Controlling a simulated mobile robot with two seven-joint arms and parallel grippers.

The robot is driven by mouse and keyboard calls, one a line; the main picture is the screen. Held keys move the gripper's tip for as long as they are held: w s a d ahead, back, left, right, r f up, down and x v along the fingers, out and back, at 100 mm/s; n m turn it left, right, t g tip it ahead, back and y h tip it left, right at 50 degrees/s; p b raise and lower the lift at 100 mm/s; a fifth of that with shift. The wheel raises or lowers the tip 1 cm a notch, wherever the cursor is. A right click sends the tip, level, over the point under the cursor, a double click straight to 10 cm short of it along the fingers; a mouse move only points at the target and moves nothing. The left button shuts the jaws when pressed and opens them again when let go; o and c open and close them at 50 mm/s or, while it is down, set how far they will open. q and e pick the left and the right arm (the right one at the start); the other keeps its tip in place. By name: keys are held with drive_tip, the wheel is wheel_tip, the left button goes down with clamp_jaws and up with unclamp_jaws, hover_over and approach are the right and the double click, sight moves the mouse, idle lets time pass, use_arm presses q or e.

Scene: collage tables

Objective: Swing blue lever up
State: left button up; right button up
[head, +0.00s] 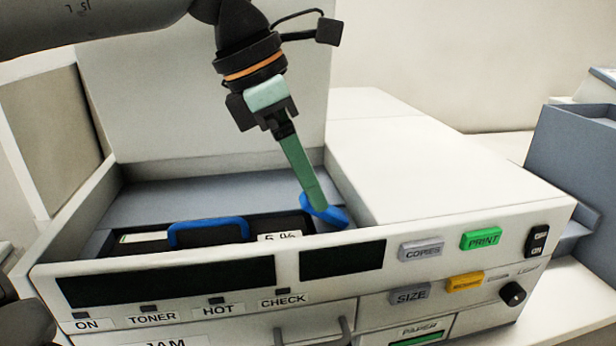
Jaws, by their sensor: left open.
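The blue lever (326,212) is a short tilted piece at the right end of the open bay in the white copier (420,165). My left gripper (318,200) reaches down from above. Its long green fingers end at the lever, and their tips overlap it in the picture. I cannot tell whether they touch it. The left jaws are open, though the fingers look nearly lined up from this side. The black cartridge (262,222) with a blue handle (207,228) lies in the bay, left of the lever.
The copier's raised lid (200,90) stands behind the bay. The bay's front wall carries dark display panels, and grey, green and yellow buttons sit to the right. A blue-grey box (580,150) stands at the far right. The copier's flat right top is clear.

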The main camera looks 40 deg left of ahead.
sight(343, 214)
use_arm(q)
drive_tip(key=shift+w+d+f, duration=0.1)
drive_tip(key=shift+w+f, duration=0.05)
drive_tip(key=shift+f, duration=0.2)
drive_tip(key=shift+c, duration=0.3)
clamp_jaws()
drive_tip(key=p, duration=0.2)
drive_tip(key=w+r+g+y+p, duration=0.1)
drive_tip(key=p, duration=0.1)
drive_tip(key=shift+d+r+g, duration=0.1)
drive_tip(key=shift+d+g, duration=0.2)
drive_tip(key=shift+d, duration=0.05)
drive_tip(key=shift+w+d+g+y+p, duration=0.2)
drive_tip(key=shift+g+y+p, duration=0.1)
drive_tip(key=shift+y, duration=0.1)
drive_tip(key=shift+w+d+g+y, duration=0.3)
drive_tip(key=shift+g+y, duration=0.1)
drive_tip(key=shift+g, duration=0.1)
drive_tip(key=shift+w+d+g+y, duration=0.7)
drive_tip(key=shift+g+y, duration=0.3)
drive_tip(key=shift+g, duration=0.1)
